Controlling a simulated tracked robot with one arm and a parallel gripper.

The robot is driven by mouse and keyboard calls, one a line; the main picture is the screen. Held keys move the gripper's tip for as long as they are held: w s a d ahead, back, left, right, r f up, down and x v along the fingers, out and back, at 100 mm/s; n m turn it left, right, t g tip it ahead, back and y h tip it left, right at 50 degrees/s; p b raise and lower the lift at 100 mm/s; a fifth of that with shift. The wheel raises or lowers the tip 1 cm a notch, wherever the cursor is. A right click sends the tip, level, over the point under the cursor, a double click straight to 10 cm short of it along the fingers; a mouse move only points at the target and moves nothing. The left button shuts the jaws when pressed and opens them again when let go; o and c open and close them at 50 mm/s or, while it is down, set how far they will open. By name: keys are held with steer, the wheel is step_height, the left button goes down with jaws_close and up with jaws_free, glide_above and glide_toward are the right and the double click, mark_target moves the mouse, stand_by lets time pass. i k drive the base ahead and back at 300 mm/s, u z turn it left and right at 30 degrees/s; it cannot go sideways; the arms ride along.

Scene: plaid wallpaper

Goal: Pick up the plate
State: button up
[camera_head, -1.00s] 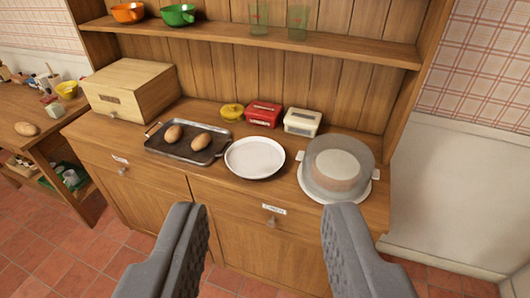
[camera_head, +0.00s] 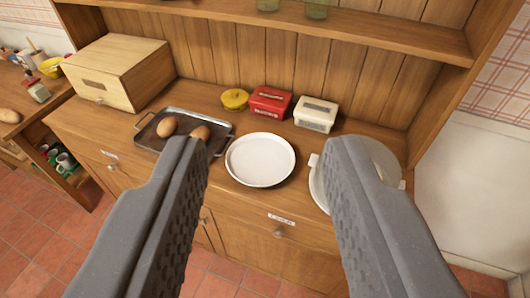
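The white round plate (camera_head: 260,158) lies flat on the wooden sideboard top, near its front edge. My gripper (camera_head: 262,160) is open, its two grey fingers reaching in from below on either side of the plate in the picture. Nothing is between the fingers, and they appear nearer to the camera than the plate. The plate is in full view, framed by the fingertips.
A dark tray (camera_head: 150,139) with brown potatoes or eggs is left of the plate, partly behind the left finger. A glass-covered dish (camera_head: 378,158) is at right, partly hidden by the right finger. A yellow pot (camera_head: 234,99), red box (camera_head: 270,103) and white box (camera_head: 316,114) stand behind.

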mark_target(260, 160)
steer(key=z, duration=2.3)
steer(key=k, duration=1.05)
steer(key=u, duration=1.15)
steer(key=i, duration=1)
steer(key=z, duration=0.05)
